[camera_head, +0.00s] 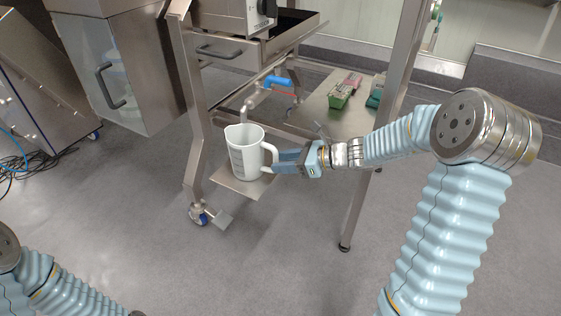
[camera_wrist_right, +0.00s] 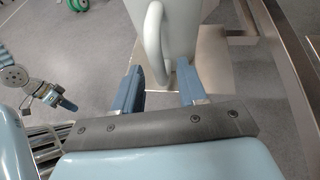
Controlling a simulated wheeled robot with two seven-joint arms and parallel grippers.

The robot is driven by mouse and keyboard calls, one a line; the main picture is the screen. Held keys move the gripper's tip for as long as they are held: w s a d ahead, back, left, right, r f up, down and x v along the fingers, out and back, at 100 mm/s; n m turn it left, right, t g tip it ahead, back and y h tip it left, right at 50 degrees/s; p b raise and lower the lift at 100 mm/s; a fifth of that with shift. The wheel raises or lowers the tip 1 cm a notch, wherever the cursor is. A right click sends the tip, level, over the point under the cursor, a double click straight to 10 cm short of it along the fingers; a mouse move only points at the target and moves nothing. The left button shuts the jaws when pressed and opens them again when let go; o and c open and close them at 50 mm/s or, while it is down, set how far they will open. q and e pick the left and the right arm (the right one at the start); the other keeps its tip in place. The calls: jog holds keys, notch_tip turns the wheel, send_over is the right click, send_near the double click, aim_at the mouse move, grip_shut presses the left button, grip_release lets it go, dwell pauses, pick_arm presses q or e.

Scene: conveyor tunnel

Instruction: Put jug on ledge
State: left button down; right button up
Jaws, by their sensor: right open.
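The white jug (camera_head: 244,152) appears upright on the small metal ledge (camera_head: 230,187) on the front of the steel frame. Its handle faces right. My right gripper (camera_head: 277,161) is open at the handle side. In the right wrist view the jug (camera_wrist_right: 180,22) is just ahead and its handle (camera_wrist_right: 152,45) hangs between the two spread fingers (camera_wrist_right: 158,85). The ledge (camera_wrist_right: 214,76) shows below the jug there. My left arm shows at the lower left of the head view. What looks like my left gripper (camera_wrist_right: 62,100) is small in the wrist view, its jaws unclear.
A tap with a blue handle (camera_head: 278,82) is just behind the jug. A steel frame leg (camera_head: 196,150) stands close left, another (camera_head: 360,190) right. A lower shelf (camera_head: 330,112) holds green and pink items (camera_head: 341,92). The floor in front is clear.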

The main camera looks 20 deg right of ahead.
jog(key=v, duration=1.1)
jog(key=s+a+f+n+g+h, duration=0.2)
jog(key=s+a+f+n, duration=0.3)
jog(key=f, duration=0.6)
jog(key=s+a+f+n+g+h, duration=0.2)
jog(key=s+a+f+n, duration=0.3)
jog(key=a+f+n, duration=0.3)
jog(key=s+a+f+n+g+h, duration=0.2)
jog(key=s+a+f+n+g, duration=0.2)
jog(key=a+f+n, duration=0.3)
notch_tip(320, 180, down, 8)
jog(key=s+n+p, duration=0.1)
jog(key=n, duration=0.3)
jog(key=shift+s+a, duration=0.3)
